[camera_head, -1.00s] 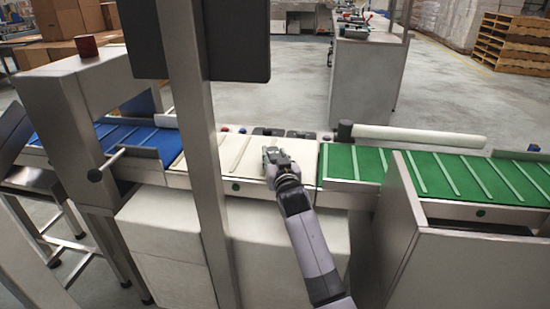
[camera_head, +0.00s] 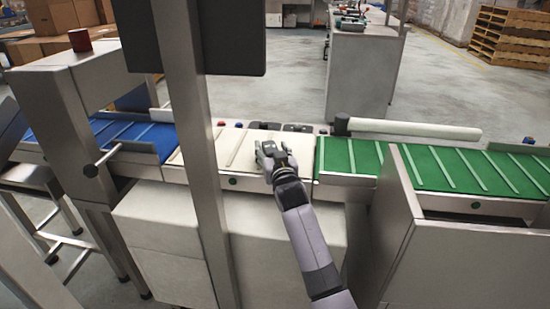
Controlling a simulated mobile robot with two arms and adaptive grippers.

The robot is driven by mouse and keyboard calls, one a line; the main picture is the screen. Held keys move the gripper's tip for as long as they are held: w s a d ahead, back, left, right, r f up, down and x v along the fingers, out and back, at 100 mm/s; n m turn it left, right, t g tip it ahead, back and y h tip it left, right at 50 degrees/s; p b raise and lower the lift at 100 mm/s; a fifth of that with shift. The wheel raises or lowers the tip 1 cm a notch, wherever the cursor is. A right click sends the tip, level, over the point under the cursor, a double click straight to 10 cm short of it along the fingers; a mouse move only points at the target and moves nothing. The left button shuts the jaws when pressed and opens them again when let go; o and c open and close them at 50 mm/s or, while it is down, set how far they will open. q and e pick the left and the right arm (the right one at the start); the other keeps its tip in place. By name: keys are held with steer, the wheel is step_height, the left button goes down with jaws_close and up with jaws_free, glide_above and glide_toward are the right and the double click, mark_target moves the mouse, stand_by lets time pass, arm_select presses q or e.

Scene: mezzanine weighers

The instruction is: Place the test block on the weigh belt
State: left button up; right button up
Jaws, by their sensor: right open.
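The weigh belt (camera_head: 240,143) is the cream section with thin raised strips, between a blue belt and a green belt. My right gripper (camera_head: 270,150) is over the right part of the cream belt, its arm reaching in from the bottom. Its fingers are open. I cannot make out a test block; the gripper covers part of the belt, so anything under it is hidden. My left gripper is not in view.
A metal post (camera_head: 202,180) stands in front of the belt's left part, below a dark screen back (camera_head: 205,40). The green belt (camera_head: 350,157) lies to the right and the blue belt (camera_head: 135,133) to the left. A pale roller (camera_head: 415,129) lies behind the green belt.

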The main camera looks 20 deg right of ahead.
arm_select(q)
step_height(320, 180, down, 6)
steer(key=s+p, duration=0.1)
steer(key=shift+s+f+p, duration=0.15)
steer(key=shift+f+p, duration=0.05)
steer(key=shift+p, duration=0.1)
arm_select(e)
steer(key=v, duration=1.1)
steer(key=shift+s, duration=0.35)
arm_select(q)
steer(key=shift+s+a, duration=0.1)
